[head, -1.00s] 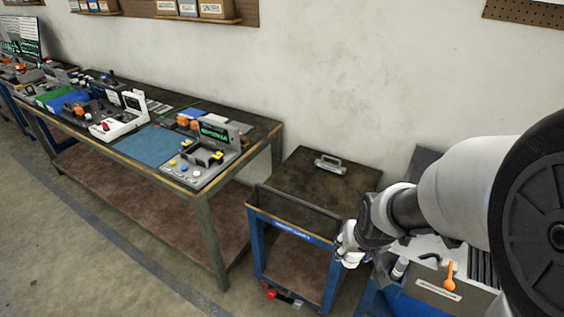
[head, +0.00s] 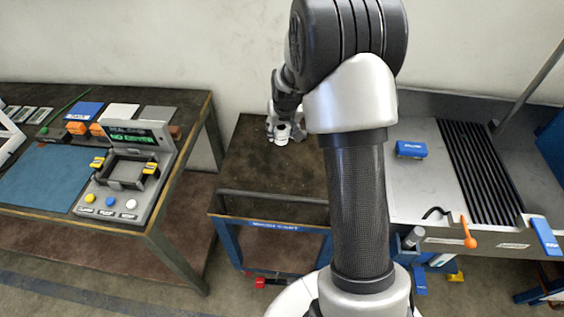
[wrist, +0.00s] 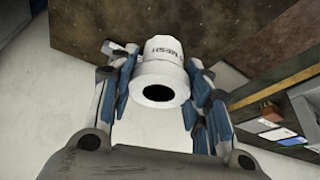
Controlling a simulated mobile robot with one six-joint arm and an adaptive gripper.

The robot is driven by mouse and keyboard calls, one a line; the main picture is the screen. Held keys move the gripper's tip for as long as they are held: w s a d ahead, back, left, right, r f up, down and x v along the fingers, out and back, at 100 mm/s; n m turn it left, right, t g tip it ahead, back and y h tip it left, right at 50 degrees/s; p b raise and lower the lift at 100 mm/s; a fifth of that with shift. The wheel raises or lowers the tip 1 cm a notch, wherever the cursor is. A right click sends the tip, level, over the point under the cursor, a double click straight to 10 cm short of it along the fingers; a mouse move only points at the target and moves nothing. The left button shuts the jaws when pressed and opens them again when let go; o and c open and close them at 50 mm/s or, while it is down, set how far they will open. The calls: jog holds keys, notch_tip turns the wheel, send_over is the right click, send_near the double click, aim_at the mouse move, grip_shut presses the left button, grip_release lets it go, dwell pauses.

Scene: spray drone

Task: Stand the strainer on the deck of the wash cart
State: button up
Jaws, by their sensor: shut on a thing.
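The strainer is a white, stepped cylinder marked MESH, with a dark round opening facing the camera in the wrist view (wrist: 160,75). My gripper (wrist: 160,88) is shut on it, with a blue-padded finger on either side. In the head view my gripper (head: 287,126) is over the back part of the wash cart, and the strainer shows as a small white shape (head: 282,138) below it. The cart's dark brown deck (head: 250,165) sits on a blue frame. I cannot tell whether the strainer touches the deck.
A metal handle-like piece (wrist: 115,48) shows beside the left finger in the wrist view. A workbench (head: 185,175) with a button console (head: 125,170) stands left of the cart. A grey bench (head: 415,190) with a blue block (head: 411,149) stands right. The deck's front left is clear.

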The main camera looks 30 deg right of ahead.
notch_tip(320, 180, down, 20)
jog(key=b, duration=0.6)
jog(key=shift+r, duration=0.1)
jog(key=shift+f, duration=0.25)
jog(key=o, duration=1)
jog(key=shift+c, duration=0.2)
jog(key=shift+r, duration=0.15)
